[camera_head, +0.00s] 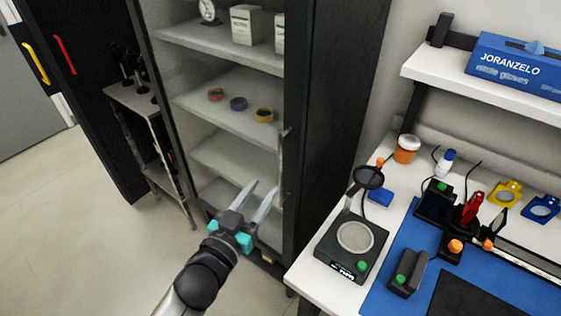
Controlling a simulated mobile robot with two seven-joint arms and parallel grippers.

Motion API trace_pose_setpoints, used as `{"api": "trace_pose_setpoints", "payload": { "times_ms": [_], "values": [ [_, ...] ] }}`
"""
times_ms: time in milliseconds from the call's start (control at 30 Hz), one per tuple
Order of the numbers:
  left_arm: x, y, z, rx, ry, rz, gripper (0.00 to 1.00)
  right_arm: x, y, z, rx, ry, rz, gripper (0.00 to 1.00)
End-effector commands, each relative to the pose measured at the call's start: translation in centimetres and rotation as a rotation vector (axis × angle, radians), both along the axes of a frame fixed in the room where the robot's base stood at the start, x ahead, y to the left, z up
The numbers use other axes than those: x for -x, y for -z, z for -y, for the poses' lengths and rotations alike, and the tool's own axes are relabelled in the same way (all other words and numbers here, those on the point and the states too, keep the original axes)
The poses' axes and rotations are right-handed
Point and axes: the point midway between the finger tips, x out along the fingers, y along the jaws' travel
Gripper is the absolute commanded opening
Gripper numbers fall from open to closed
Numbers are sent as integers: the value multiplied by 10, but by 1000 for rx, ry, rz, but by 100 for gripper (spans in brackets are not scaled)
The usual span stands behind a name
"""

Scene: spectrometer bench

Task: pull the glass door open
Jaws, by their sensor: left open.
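The glass door (225,150) fronts a tall black cabinet (335,110) in the middle of the view. It looks shut, with shelves showing through the pane. A slim vertical handle (283,160) runs along the door's right edge. My left gripper (264,190) is in front of the lower part of the door, fingers pointing up toward the handle. Its two fingers are apart with nothing between them. The tips look close to the handle's lower part, but I cannot tell the gap in depth. My right gripper is out of view.
Right of the cabinet is a white bench (310,270) with a black scale (352,250), a magnifier (368,178) and a blue mat (385,285). A grey shelf stand (150,110) is left of the door. Pale floor (70,220) lies open at lower left.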

Motion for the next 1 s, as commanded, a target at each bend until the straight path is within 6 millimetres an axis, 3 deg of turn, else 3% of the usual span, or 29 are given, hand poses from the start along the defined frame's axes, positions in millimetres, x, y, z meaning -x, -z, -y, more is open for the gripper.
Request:
{"api": "trace_pose_setpoints", "payload": {
  "times_ms": [500, 700, 1000],
  "values": [
    [-74, 0, 34, 0, -1, 1, 45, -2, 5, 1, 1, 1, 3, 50],
    [-87, 1, 40, -1, 0, 0, 45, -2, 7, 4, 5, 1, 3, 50],
    [-90, 0, 42, -1, 0, 0, 45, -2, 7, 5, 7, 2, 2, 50]
  ]
}}
